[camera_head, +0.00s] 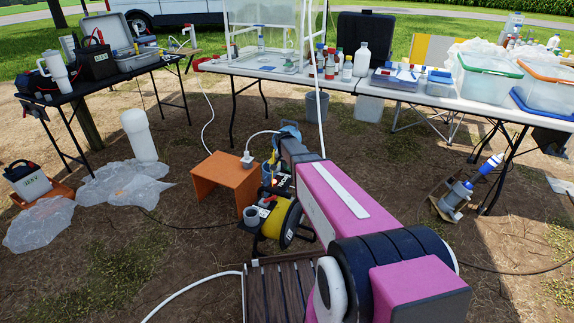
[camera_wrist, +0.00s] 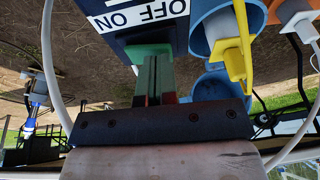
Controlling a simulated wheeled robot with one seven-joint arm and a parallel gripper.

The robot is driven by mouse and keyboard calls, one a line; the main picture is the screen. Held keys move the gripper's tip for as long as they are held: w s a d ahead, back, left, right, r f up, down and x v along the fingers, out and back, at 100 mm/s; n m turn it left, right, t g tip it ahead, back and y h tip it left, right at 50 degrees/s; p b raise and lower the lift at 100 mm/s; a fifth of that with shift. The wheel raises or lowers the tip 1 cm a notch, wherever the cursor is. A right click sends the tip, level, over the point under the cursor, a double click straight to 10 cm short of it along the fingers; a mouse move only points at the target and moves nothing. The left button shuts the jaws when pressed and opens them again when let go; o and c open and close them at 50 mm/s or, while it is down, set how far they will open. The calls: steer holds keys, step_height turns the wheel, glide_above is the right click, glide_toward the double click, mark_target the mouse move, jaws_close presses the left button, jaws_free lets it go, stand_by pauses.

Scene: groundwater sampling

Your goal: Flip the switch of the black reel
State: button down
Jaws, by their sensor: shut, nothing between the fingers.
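In the wrist view, a dark panel (camera_wrist: 121,38) carries a white OFF ON label (camera_wrist: 143,14). My gripper (camera_wrist: 153,66) is shut and empty, its fingertips close in front of the panel at a green piece (camera_wrist: 149,50) just below the label. That green piece may be the switch; I cannot tell whether the fingers touch it or which way it is set. In the head view, a reel with a yellow rim and black face (camera_head: 289,223) stands on the ground beside my arm. My arm hides part of that area, and the fingers cannot be made out there.
Blue sockets (camera_wrist: 214,32) and a yellow plug (camera_wrist: 236,64) with its cable are close beside my fingers. An orange stool (camera_head: 226,178) stands left of the reel, bearing a white plug. Loaded tables (camera_head: 343,84) stand behind. Cables cross the ground.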

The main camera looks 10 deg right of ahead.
steer(key=shift+w+a+f+g+h, duration=0.35)
steer(key=shift+f+g+h, duration=0.05)
steer(key=shift+f+h, duration=0.1)
steer(key=shift+s+d+r, duration=0.1)
steer(key=shift+s+d, duration=0.05)
steer(key=shift+s, duration=0.05)
steer(key=shift+d, duration=0.1)
steer(key=shift+s+d+r, duration=0.15)
steer(key=shift+s+d, duration=0.3)
steer(key=shift+d, duration=0.1)
steer(key=shift+r, duration=0.4)
steer(key=w+a+v, duration=0.1)
steer(key=w+v, duration=0.1)
steer(key=v, duration=1)
steer(key=shift+s+a+r, duration=0.15)
steer(key=shift+s+r, duration=0.05)
steer(key=shift+r, duration=0.3)
